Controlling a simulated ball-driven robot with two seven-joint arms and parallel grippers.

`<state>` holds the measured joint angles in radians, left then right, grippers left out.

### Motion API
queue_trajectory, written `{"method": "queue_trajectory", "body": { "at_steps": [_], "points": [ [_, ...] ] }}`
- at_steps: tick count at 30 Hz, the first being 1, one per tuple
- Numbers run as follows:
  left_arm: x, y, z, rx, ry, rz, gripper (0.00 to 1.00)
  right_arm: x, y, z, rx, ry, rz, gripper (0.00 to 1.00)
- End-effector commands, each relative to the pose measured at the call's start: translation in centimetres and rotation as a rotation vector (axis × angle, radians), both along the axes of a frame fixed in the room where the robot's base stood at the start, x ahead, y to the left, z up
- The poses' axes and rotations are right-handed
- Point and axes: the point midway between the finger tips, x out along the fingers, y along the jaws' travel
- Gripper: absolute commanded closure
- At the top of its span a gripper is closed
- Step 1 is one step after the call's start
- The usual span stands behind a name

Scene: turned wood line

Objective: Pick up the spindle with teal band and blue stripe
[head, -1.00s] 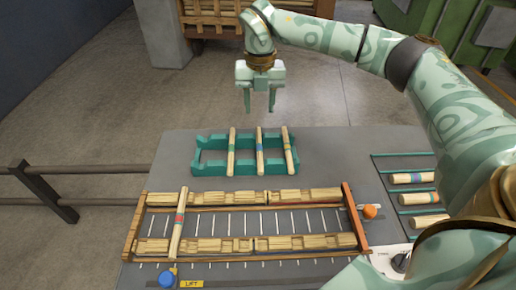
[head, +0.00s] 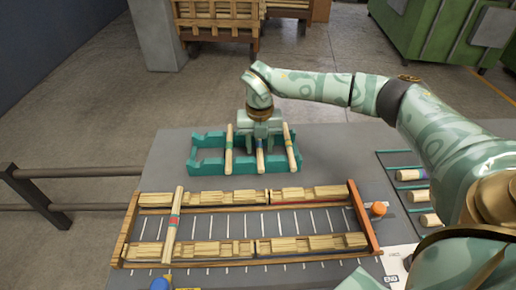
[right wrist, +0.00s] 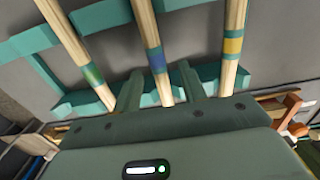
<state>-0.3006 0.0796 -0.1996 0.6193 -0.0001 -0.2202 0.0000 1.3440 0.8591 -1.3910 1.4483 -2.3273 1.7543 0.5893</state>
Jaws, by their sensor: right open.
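The spindle with teal band and blue stripe (head: 261,163) lies in the teal rack (head: 207,169), the middle one of three spindles there. In the right wrist view its blue stripe (right wrist: 157,60) shows clearly. My right gripper (head: 262,140) is over this spindle and partly hides it in the head view. In the right wrist view my right gripper's open fingers (right wrist: 163,78) stand one on each side of the spindle, with gaps. Whether they reach below it, I cannot tell. My left gripper is not in view.
A yellow-striped spindle (right wrist: 233,45) and a green-striped spindle (right wrist: 92,75) lie close on either side. A wooden frame (head: 363,225) with a red-striped spindle (head: 172,222) is in front. More spindles (head: 411,175) lie at right. The rack's left part is empty.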

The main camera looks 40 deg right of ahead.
Motion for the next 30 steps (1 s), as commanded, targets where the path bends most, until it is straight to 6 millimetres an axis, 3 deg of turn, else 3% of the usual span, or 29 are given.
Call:
{"method": "queue_trajectory", "body": {
  "at_steps": [7, 11, 12, 23, 30],
  "points": [
    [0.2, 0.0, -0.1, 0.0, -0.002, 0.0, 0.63, 0.0, 0.0, -0.3, 0.0, -0.001, -0.001, 0.61],
    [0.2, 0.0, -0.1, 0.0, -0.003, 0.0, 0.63, 0.0, 0.0, -0.3, 0.0, -0.001, 0.0, 0.97],
    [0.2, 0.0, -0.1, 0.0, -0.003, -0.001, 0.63, 0.0, 0.0, -0.3, 0.0, -0.001, 0.0, 1.0],
    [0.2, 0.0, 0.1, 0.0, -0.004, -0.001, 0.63, 0.0, 0.0, 0.1, 0.0, -0.001, 0.0, 1.0],
    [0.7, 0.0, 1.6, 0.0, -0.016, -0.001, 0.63, 0.0, 0.0, 3.6, 0.001, -0.006, -0.001, 1.0]
  ]
}}
